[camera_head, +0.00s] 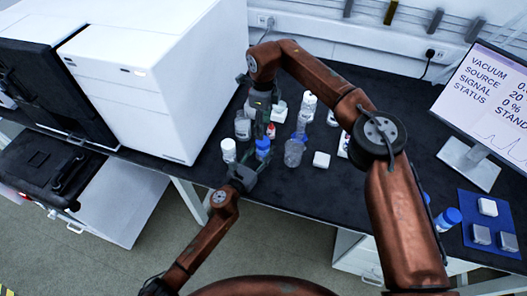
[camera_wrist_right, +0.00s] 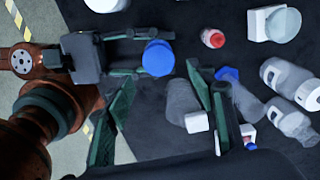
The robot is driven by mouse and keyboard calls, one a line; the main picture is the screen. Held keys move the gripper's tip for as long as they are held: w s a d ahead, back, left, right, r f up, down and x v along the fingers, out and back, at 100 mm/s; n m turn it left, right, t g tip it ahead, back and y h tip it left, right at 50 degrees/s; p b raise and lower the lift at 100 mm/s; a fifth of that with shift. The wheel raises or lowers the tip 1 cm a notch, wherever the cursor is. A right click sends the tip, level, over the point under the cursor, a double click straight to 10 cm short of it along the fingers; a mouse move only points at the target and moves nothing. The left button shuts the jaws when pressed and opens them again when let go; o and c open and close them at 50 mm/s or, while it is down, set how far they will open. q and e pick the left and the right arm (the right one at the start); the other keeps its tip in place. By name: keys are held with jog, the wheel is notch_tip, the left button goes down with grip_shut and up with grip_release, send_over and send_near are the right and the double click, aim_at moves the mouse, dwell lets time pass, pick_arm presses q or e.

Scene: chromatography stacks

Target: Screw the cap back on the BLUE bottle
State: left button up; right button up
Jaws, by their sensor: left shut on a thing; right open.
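A blue-topped bottle (camera_head: 262,147) stands upright near the front edge of the black bench. In the right wrist view its round blue top (camera_wrist_right: 158,58) shows from above. Whether that top is a seated cap cannot be told. My left gripper (camera_head: 247,168) is shut on this bottle from the front; its fingers (camera_wrist_right: 128,52) reach the bottle in the wrist view. My right gripper (camera_head: 261,106) is open and empty, above and behind the bottle. Its spread fingers (camera_wrist_right: 158,84) frame the space close to the blue top in the wrist view. Another blue piece (camera_wrist_right: 228,74) lies beside a clear bottle.
Close by stand a white-capped bottle (camera_head: 228,150), a red-capped vial (camera_head: 270,130), a clear bottle (camera_head: 293,152) and a white block (camera_head: 321,159). A large white instrument (camera_head: 160,75) bounds the left. A blue mat (camera_head: 470,205) with several blocks lies right; the monitor (camera_head: 490,95) stands behind it.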

pick_arm(q)
jog(key=shift+s+r, duration=0.15)
jog(key=shift+s, duration=0.05)
jog(key=c, duration=0.3)
pick_arm(e)
jog(key=shift+s+r, duration=0.15)
jog(key=shift+s, duration=0.05)
pick_arm(q)
jog(key=shift+w, duration=0.15)
jog(key=c, duration=0.3)
pick_arm(e)
jog(key=shift+w, duration=0.15)
pick_arm(q)
grip_shut()
pick_arm(e)
jog(key=o, duration=0.6)
jog(key=shift+c, duration=0.2)
notch_tip(320, 180, up, 12)
